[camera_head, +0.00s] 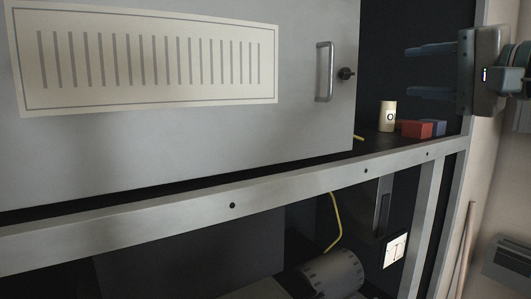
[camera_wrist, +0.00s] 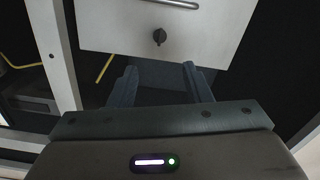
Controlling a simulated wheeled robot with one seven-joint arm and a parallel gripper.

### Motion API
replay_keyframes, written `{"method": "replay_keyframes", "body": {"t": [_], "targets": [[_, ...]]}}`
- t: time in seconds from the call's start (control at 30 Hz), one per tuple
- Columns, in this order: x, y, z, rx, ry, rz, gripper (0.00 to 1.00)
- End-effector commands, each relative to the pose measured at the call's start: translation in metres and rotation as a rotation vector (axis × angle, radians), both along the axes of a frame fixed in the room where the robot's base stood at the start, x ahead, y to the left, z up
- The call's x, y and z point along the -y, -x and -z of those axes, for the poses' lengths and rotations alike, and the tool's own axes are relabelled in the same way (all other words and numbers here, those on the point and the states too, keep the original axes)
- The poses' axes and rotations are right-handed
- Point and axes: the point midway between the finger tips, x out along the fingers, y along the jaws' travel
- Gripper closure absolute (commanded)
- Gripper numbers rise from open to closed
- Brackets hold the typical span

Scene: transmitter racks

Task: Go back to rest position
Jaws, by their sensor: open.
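My gripper (camera_head: 430,70) is at the upper right of the head view, with its two dark fingers pointing left, apart and empty. It hangs above the shelf, higher than the small items there. In the wrist view my gripper (camera_wrist: 158,82) shows its two fingers spread with nothing between them. Beyond the fingers is the front of a grey cabinet (camera_wrist: 120,25) with a dark knob (camera_wrist: 159,37) and a metal handle (camera_wrist: 180,4).
The grey cabinet (camera_head: 190,130) fills the upper left. A cream cylinder (camera_head: 388,116), a red block (camera_head: 415,129) and a blue block (camera_head: 438,127) stand on the shelf under my gripper. A metal rail (camera_head: 290,190) runs along the shelf front. A yellow cable (camera_head: 336,225) hangs below.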

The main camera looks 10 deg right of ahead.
Motion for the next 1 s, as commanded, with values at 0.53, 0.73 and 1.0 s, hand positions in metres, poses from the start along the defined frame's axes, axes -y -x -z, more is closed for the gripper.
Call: {"method": "replay_keyframes", "body": {"t": [0.53, 0.73, 1.0], "targets": [[-0.156, -0.025, 0.272, -0.483, 0.695, -0.228, 0.55], [-0.185, 0.015, 0.397, -0.677, 1.034, -0.391, 0.55], [-0.187, 0.058, 0.476, -0.810, 1.271, -0.534, 0.55]]}}
